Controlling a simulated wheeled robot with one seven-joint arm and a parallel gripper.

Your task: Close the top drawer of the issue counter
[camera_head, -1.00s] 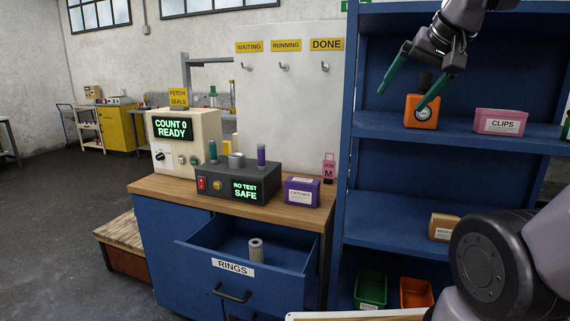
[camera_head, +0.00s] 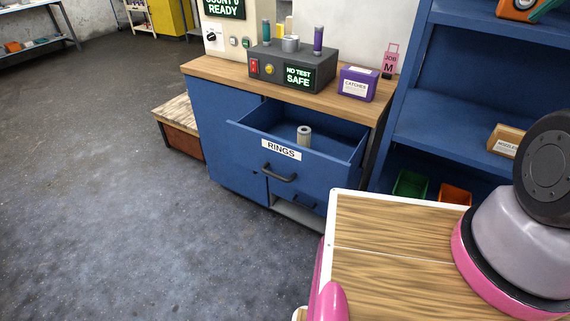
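The blue issue counter (camera_head: 222,118) with a wooden top stands in the middle of the view. Its top drawer, labelled RINGS (camera_head: 318,160), is pulled open toward me. A black bar handle (camera_head: 279,174) is on the drawer front. A grey hollow cylinder (camera_head: 304,136) stands upright inside the drawer. A lower drawer with a dark handle (camera_head: 297,200) sits beneath, partly hidden. My gripper is out of view; only a thick part of my arm shows at the right.
On the counter are a dark SAFE test box (camera_head: 262,76) and a purple CATCHES box (camera_head: 357,84). A blue shelf (camera_head: 450,135) stands at the right, with green (camera_head: 410,185) and orange (camera_head: 454,195) bins low down. The floor (camera_head: 140,200) at left is clear.

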